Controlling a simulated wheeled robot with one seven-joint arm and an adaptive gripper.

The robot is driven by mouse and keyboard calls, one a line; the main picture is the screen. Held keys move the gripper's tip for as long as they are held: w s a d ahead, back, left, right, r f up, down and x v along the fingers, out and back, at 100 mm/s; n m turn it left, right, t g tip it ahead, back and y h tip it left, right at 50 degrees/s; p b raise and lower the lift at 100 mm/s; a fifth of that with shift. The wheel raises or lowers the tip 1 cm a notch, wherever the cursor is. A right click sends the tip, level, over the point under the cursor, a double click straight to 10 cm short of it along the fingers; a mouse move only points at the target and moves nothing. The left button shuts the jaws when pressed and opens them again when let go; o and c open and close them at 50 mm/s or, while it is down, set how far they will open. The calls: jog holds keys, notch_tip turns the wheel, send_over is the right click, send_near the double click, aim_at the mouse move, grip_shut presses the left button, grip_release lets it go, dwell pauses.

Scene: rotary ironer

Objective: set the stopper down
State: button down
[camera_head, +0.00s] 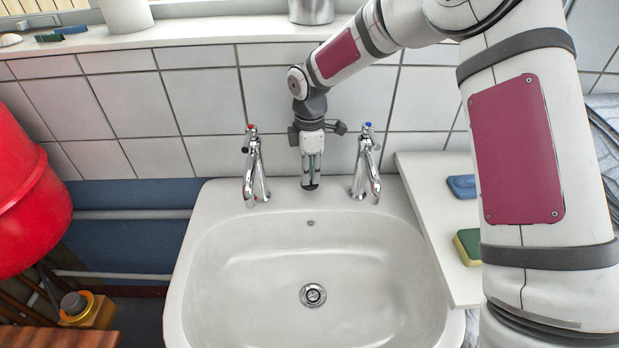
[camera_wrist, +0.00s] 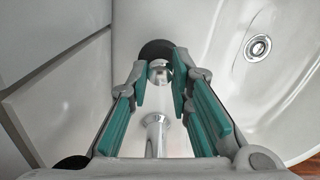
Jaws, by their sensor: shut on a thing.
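My gripper (camera_head: 312,168) points down over the back ledge of the white sink (camera_head: 205,262), between the two chrome taps. In the wrist view its green-padded fingers (camera_wrist: 160,82) are shut on the stopper (camera_wrist: 157,49), which has a dark round base and a shiny metal top. The base also shows as a black disc below the fingertips in the head view (camera_head: 310,187). It is at or just above the ledge; I cannot tell whether it touches. The fingers partly hide the stopper. The drain (camera_head: 313,295) in the basin is open and uncovered.
The left tap (camera_head: 254,172) and right tap (camera_head: 367,170) stand close on either side of my gripper. A white side board (camera_head: 425,190) on the right holds a blue brush (camera_head: 462,187) and a sponge (camera_head: 468,246). The basin is empty. A red tub (camera_head: 28,195) is at far left.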

jog(key=shift+f, duration=1.2)
jog(key=shift+f, duration=0.1)
jog(key=c, duration=1.4)
grip_release()
jog(key=shift+c, duration=0.2)
